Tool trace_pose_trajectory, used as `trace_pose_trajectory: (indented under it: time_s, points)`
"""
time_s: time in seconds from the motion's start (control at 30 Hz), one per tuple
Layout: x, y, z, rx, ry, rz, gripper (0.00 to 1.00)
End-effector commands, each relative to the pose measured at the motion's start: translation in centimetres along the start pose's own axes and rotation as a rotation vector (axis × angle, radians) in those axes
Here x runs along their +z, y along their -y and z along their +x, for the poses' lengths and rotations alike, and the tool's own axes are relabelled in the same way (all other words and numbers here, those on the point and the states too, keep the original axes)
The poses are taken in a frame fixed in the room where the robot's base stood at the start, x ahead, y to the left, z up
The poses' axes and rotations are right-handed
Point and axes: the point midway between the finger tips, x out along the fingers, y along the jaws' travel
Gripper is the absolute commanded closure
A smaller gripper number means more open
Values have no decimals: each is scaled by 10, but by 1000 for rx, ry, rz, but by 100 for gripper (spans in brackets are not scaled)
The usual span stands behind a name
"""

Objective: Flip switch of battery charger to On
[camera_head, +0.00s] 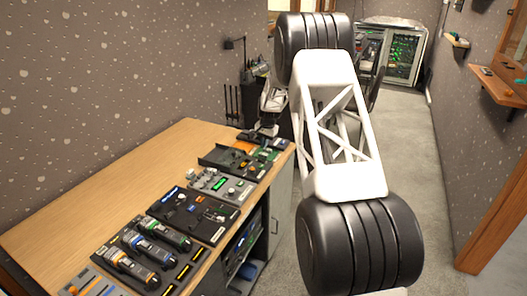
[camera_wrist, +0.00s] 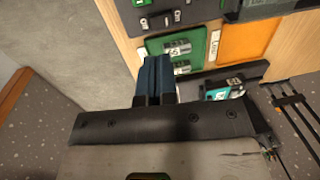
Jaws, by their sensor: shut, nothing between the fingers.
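My gripper (camera_wrist: 157,80) has its dark blue fingers together and empty. In the wrist view they are at the near edge of a green panel (camera_wrist: 158,46), which has silver blocks on it, one with a small label. I cannot tell whether the fingertips touch the panel. In the head view my gripper is at the far end of the table, small and hard to make out. I cannot tell for sure which device is the battery charger. A black unit with three banded cylinders (camera_head: 147,252) lies on the near part of the table. No switch position is readable.
An orange panel (camera_wrist: 250,43) lies right of the green one in the wrist view. A dark bar with a teal-marked item (camera_wrist: 224,90) is close to the fingers. Several control boxes line the right edge of the wooden table (camera_head: 90,207); its left side is clear.

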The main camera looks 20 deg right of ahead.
Motion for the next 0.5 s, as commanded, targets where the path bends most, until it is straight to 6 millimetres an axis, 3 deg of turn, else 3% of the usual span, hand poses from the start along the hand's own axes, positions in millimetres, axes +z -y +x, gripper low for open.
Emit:
trace_pose_trajectory:
  time_s: [0.2,0.5]
  points:
    - [0,0,-36,0,-1,0,100]
    - [0,0,-59,0,0,0,100]
